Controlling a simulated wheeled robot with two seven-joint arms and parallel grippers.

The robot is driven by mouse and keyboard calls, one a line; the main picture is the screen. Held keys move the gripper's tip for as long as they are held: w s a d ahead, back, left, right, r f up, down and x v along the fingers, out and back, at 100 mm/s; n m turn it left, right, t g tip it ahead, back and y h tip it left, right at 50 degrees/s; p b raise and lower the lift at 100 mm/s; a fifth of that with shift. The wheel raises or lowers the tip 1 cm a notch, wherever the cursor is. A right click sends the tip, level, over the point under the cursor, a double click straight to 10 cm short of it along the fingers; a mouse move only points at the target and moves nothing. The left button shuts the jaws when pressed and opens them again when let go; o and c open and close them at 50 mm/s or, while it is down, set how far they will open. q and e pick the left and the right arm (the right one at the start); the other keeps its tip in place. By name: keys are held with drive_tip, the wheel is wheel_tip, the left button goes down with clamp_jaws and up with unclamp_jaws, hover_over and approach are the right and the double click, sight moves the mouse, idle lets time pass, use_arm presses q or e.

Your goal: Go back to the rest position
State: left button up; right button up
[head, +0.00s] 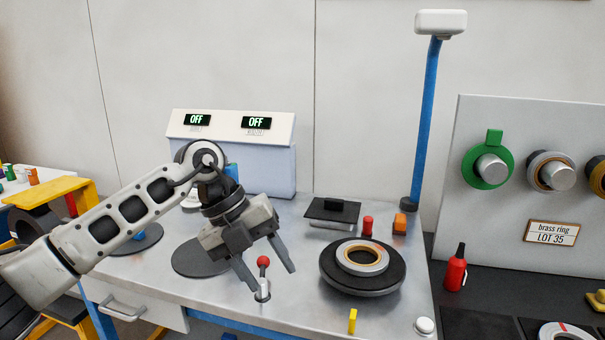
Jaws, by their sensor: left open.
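My left arm comes in from the left over the metal table (310,211). My left gripper (268,280) points down toward the table, its two fingers spread apart and nothing between them that it grips. A lever with a red ball knob (263,261) stands between or just behind the fingers; I cannot tell whether they touch it. To the right, a black round holder (362,287) carries a ring-shaped coil (361,257) with a tan inner band. My right gripper is not in view.
A control box (232,150) at the back shows OFF twice. A blue post (425,120) stands at the back right. A ring panel (530,190) and red bottle (455,270) are right.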

use_arm(q)
drive_tip(key=s+d+r+n+h, duration=0.2)
drive_tip(key=s+d+h, duration=0.8)
drive_tip(key=d+h, duration=0.35)
drive_tip(key=w+a+f+n+t+y+p, duration=0.1)
drive_tip(key=a+f+n+t+y, duration=0.25)
drive_tip(key=a+n+t, duration=0.45)
drive_tip(key=w+a+f+n+t+y+p, duration=0.1)
drive_tip(key=w+a+f+n+t+y, duration=0.2)
drive_tip(key=n+t, duration=0.9)
drive_tip(key=s+a+f+n+g+y, duration=0.4)
drive_tip(key=s+f, duration=0.3)
drive_tip(key=f, duration=0.2)
drive_tip(key=s+a+f+n+g+y, duration=0.4)
drive_tip(key=s+f, duration=0.4)
drive_tip(key=f, duration=0.2)
drive_tip(key=shift+s+a+f+n+g+y, duration=0.25)
drive_tip(key=shift+a+n+y, duration=0.35)
drive_tip(key=shift+a+n, duration=0.65)
